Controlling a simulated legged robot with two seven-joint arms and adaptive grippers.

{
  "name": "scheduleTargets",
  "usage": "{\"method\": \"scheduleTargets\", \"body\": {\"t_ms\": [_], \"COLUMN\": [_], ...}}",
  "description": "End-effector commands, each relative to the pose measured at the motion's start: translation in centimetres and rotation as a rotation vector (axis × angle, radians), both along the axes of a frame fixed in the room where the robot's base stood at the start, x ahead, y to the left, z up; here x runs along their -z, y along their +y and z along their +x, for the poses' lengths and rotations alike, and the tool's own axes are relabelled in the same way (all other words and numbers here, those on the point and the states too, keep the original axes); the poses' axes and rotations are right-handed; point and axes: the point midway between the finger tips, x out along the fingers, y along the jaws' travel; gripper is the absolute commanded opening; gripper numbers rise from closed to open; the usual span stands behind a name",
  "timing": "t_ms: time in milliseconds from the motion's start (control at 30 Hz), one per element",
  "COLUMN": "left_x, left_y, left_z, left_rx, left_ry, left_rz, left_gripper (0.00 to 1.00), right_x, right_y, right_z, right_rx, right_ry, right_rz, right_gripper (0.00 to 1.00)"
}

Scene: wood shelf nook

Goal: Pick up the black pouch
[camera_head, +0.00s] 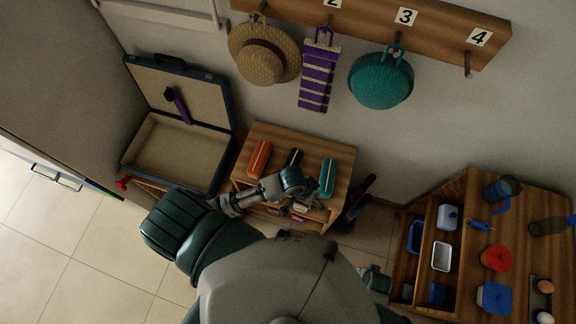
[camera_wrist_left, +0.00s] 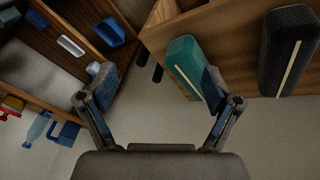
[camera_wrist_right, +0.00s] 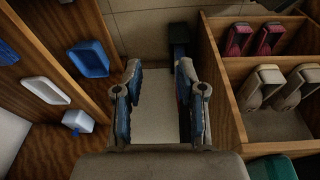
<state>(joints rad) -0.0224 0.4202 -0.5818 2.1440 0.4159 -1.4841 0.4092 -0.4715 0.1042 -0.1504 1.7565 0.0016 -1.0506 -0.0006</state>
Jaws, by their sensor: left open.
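The black pouch (camera_head: 294,157) lies on top of the small wooden cabinet, between an orange pouch (camera_head: 259,158) and a teal pouch (camera_head: 327,178). In the head view my left wrist partly covers its near end. In the left wrist view the black pouch (camera_wrist_left: 288,50) is at the upper right, outside my right-hand finger and apart from it. My left gripper (camera_wrist_left: 158,80) is open and empty; its right-hand finger overlaps the teal pouch (camera_wrist_left: 192,68) in that view. My right gripper (camera_wrist_right: 159,72) is open and empty, above the floor beside the cabinet.
Shoes (camera_wrist_right: 262,88) sit in the cabinet's compartments. An open suitcase (camera_head: 178,150) stands left of the cabinet. A shelf unit (camera_head: 462,240) with trays and containers stands to the right. Hats and a purple striped item (camera_head: 317,75) hang on wall pegs above.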

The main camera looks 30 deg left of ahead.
Motion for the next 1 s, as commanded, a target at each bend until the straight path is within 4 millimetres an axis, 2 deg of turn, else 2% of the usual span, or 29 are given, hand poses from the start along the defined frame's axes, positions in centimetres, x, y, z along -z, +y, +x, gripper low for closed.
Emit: {"method": "scheduleTargets", "body": {"t_ms": [67,167,200,267,300,400,500,600,867,1000], "left_x": [0.6,1.9,2.4,2.9,3.2,3.3,3.1,3.3,6.1,8.3], "left_y": [0.0,1.5,2.9,5.6,7.5,11.9,15.1,16.7,16.3,16.1], "left_z": [1.4,3.4,4.3,5.9,6.8,8.6,9.7,10.2,10.4,10.4], "left_rx": [0.006,-0.029,-0.061,-0.128,-0.178,-0.302,-0.397,-0.448,-0.460,-0.460], "left_ry": [0.030,0.096,0.129,0.174,0.200,0.249,0.278,0.293,0.297,0.295], "left_rz": [0.024,0.072,0.099,0.140,0.165,0.209,0.233,0.242,0.253,0.256], "left_gripper": [0.90,0.90,0.90,0.90,0.90,0.90,0.90,0.90,0.90,0.90], "right_x": [3.6,8.7,10.8,13.5,14.9,17.4,18.6,19.2,19.3,19.2], "right_y": [-0.5,-1.2,-1.4,-1.7,-1.9,-2.3,-2.4,-2.6,-2.8,-2.8], "right_z": [-1.4,-4.1,-5.5,-7.9,-9.3,-12.6,-14.7,-15.8,-14.8,-13.8], "right_rx": [-0.002,-0.006,-0.008,-0.012,-0.015,-0.020,-0.022,-0.024,-0.023,-0.023], "right_ry": [0.023,0.048,0.059,0.076,0.082,0.100,0.107,0.111,0.106,0.101], "right_rz": [0.000,-0.001,-0.003,-0.006,-0.008,-0.014,-0.018,-0.020,-0.013,-0.008], "right_gripper": [0.40,0.40,0.40,0.40,0.40,0.40,0.40,0.40,0.40,0.40]}}
